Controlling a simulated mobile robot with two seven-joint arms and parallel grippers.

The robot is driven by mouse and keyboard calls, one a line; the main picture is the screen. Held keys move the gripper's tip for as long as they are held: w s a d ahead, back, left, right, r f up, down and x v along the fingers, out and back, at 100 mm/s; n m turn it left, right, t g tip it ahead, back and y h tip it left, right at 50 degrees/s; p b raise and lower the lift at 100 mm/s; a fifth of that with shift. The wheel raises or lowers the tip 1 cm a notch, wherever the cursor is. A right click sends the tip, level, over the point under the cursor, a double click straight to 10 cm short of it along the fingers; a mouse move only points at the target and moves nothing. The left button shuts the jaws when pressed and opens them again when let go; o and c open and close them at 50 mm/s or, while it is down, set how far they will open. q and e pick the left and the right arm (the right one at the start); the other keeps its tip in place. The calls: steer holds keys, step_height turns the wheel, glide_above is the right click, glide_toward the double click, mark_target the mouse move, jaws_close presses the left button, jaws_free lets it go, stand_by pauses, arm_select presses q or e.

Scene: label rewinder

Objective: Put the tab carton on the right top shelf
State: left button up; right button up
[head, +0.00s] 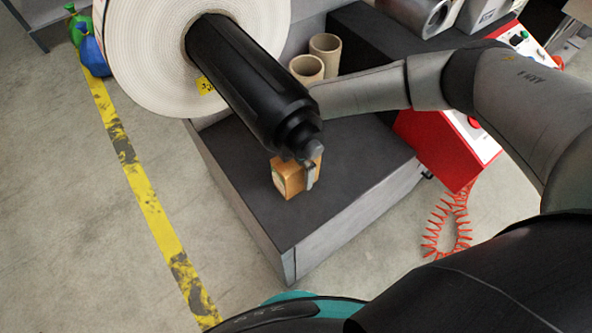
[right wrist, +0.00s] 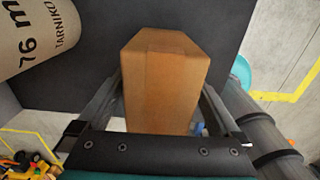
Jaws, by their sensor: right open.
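The tab carton (head: 288,178), a small brown box, sits on the dark top of the machine's base (head: 330,205), below the free end of the black shaft. My right gripper (head: 312,172) is at the carton, partly hidden under the shaft end. In the right wrist view the carton (right wrist: 165,75) stands between the two spread fingers of the open gripper (right wrist: 162,92). I cannot tell whether either finger touches it. My left gripper is not in view. No shelf that I can identify is in view.
The black shaft (head: 250,85) with a large white label roll (head: 150,45) overhangs the carton. Cardboard cores (head: 325,50) stand behind my right arm; a printed core (right wrist: 35,35) is close in the wrist view. A red control panel (head: 450,140) and coiled red hose (head: 445,225) lie right.

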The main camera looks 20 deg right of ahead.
steer(key=shift+f, duration=0.5)
steer(key=shift+r, duration=0.1)
jaws_close()
stand_by(0.4)
step_height(320, 180, up, 20)
steer(key=p, duration=0.4)
